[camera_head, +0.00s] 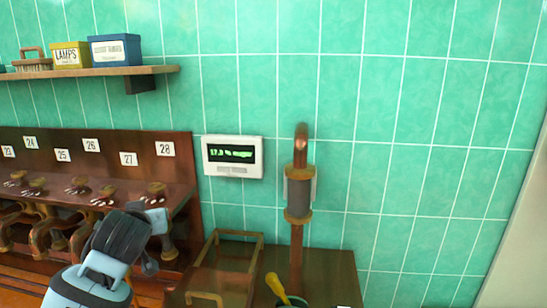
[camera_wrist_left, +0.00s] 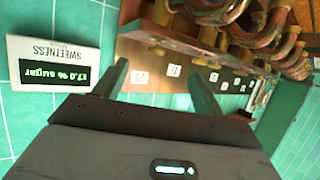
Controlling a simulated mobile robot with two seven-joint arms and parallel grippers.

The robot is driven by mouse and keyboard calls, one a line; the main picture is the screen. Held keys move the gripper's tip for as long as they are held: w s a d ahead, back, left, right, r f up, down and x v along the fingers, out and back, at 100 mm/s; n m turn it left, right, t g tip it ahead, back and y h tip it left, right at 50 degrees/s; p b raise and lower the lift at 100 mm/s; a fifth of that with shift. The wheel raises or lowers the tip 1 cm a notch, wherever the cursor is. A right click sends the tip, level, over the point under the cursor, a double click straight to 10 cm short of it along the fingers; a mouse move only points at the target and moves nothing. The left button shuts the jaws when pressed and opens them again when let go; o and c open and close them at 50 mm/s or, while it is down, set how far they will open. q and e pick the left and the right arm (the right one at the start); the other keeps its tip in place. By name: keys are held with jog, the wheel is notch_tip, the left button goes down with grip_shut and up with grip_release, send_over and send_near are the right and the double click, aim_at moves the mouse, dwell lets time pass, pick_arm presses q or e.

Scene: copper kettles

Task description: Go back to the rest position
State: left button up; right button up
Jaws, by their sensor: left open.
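My left arm comes in at the lower left of the head view, with my left gripper (camera_head: 152,222) in front of the right end of the wooden valve rack (camera_head: 185,150). In the left wrist view my left gripper (camera_wrist_left: 160,74) has its two fingers spread apart with nothing between them. The fingers point towards the rack's numbered plates and copper pipes (camera_wrist_left: 265,25). My right gripper is in neither view.
A sugar display (camera_head: 232,157) reading 17.0 % hangs on the green tiled wall. Right of it stands a copper pipe (camera_head: 298,200). Below are a wooden-framed box (camera_head: 225,265) and a yellow-handled tool (camera_head: 277,287). A shelf (camera_head: 100,72) holds boxes and a brush. The wall at right is clear.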

pick_arm(q)
jog(key=s+d+f+m+g+h, duration=0.2)
jog(key=s+f+g, duration=0.1)
jog(key=s+f, duration=0.8)
jog(key=s+d+f+m+g+h, duration=0.1)
jog(key=s+d+f+g, duration=0.2)
jog(key=s+f, duration=0.85)
jog(key=s+f+m+g, duration=0.1)
jog(key=s+f+g, duration=0.15)
jog(key=s, duration=0.45)
jog(key=s+d+f+m+g+h, duration=0.1)
jog(key=s+f, duration=0.3)
jog(key=s, duration=0.4)
jog(key=s+f+m+g, duration=0.1)
jog(key=s+f, duration=0.2)
jog(key=s, duration=0.4)
jog(key=w+d+f+t+h, duration=0.2)
jog(key=w+f+t, duration=0.4)
jog(key=f, duration=0.4)
jog(key=shift+d+t, duration=0.4)
jog(key=shift+t, duration=0.25)
